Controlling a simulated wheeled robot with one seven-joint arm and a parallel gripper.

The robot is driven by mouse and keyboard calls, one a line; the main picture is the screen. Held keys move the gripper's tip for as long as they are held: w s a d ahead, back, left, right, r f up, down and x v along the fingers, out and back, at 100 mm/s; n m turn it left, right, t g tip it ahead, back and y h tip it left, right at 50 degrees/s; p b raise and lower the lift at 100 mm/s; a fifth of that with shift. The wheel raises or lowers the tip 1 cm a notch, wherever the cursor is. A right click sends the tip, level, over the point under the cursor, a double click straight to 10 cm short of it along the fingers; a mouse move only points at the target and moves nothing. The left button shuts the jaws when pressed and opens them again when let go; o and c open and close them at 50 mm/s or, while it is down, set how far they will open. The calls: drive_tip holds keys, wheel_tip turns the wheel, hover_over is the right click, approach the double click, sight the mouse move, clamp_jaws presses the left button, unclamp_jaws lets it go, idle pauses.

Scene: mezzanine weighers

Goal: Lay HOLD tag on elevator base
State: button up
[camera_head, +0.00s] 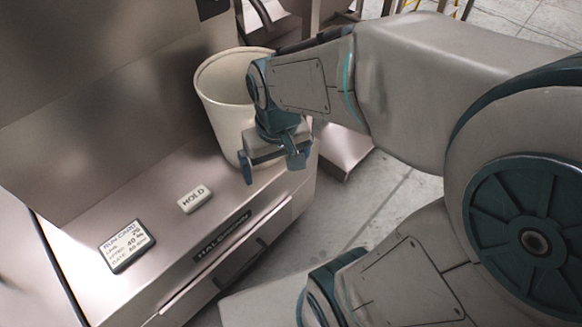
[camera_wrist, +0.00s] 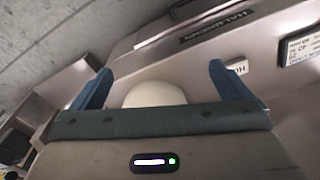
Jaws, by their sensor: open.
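The white HOLD tag (camera_head: 194,198) lies flat on the pale metal ledge (camera_head: 165,178), which bears a dark HALBROWN nameplate (camera_head: 222,236) on its front. In the wrist view the tag (camera_wrist: 237,68) shows partly, behind the right finger. My gripper (camera_head: 272,172) is open and empty, to the right of the tag and in front of the white bucket (camera_head: 222,100). In the wrist view a pale rounded thing (camera_wrist: 154,94) shows between the fingers; I cannot tell whether it is the bucket. I cannot tell which surface is the elevator base.
A dark-framed label card (camera_head: 127,246) lies on the ledge left of the tag. A tall metal panel (camera_head: 100,90) rises behind the ledge. Grey floor (camera_head: 385,205) lies beyond the ledge's right end.

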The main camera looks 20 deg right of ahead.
drive_tip(key=shift+m, duration=0.4)
drive_tip(key=s+d, duration=0.2)
drive_tip(key=s, duration=0.1)
drive_tip(key=shift+s+d+f, duration=0.1)
drive_tip(key=shift+s+d, duration=0.05)
wheel_tip(320, 180, up, 34)
drive_tip(key=t+p, duration=0.1)
drive_tip(key=p, duration=3)
drive_tip(key=shift+d+t, duration=0.15)
drive_tip(key=shift+t, duration=0.25)
